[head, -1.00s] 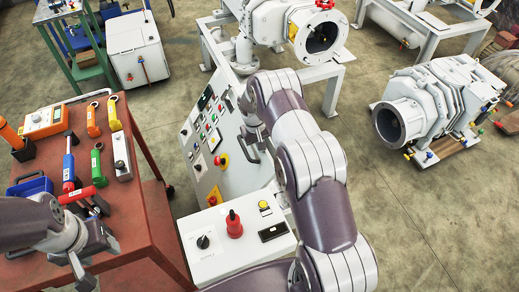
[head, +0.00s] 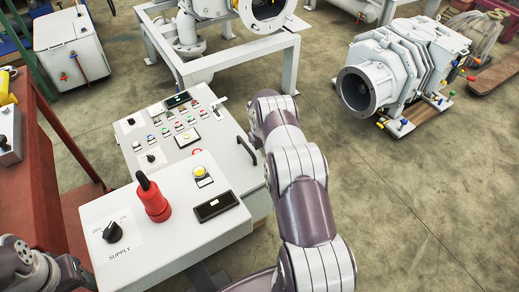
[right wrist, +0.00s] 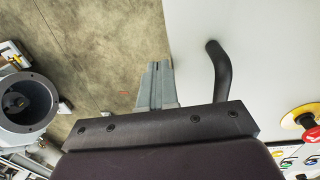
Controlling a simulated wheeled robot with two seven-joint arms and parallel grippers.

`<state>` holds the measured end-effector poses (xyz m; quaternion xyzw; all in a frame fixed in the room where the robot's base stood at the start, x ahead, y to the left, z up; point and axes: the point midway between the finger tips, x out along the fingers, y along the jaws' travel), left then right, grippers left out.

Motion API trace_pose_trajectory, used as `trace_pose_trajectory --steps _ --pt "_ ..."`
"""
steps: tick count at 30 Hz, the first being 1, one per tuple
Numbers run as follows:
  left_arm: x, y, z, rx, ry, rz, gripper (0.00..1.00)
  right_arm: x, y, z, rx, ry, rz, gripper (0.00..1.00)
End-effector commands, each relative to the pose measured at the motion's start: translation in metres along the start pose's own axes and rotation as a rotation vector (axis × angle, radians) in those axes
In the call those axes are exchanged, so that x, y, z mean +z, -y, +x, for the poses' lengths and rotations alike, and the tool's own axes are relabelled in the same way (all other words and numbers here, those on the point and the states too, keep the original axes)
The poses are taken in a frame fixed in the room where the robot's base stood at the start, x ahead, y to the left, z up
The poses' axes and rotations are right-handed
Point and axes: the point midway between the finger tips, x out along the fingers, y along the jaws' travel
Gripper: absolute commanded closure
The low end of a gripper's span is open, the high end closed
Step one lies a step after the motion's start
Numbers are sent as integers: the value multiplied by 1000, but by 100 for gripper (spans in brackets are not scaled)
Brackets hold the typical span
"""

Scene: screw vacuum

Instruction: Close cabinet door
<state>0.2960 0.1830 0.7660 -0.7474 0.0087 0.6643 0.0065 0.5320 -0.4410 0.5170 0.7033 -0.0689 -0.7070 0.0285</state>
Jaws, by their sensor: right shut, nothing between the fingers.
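The cabinet door (head: 165,160) is the white panel with several buttons and a black handle (head: 247,151) near its right edge. How far it stands open is hard to tell. In the right wrist view, the door face (right wrist: 260,40) fills the right side and the handle (right wrist: 218,72) stands out from it. My right gripper (right wrist: 155,70) is shut and empty, left of the handle and apart from it, near the door's edge. In the head view its fingers are hidden by my arm. My left gripper (head: 75,274) is at the lower left, partly cut off.
A white supply box (head: 160,235) with a red knob stands in front of the door. A red-brown workbench (head: 60,180) is at the left. A white frame (head: 235,60) with a pump stands behind, and another pump (head: 400,70) sits at the right. Floor is clear at the right.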

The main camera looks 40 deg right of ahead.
Motion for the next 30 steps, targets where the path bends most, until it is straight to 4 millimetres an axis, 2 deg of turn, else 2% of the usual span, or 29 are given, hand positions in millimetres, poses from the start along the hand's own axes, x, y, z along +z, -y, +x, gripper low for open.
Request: trace_pose_trajectory --steps 1,6,9,26,30 --pt "2 0 19 0 0 0 47 0 1 20 0 -1 1 100" --pt "4 0 37 0 0 0 47 0 3 43 0 -1 0 100" --pt "5 0 43 0 0 0 47 0 3 50 0 -1 0 100" --pt "5 0 45 0 0 0 47 -1 4 53 0 -1 0 100" --pt "4 0 38 0 0 0 47 -2 3 36 1 -4 0 100"
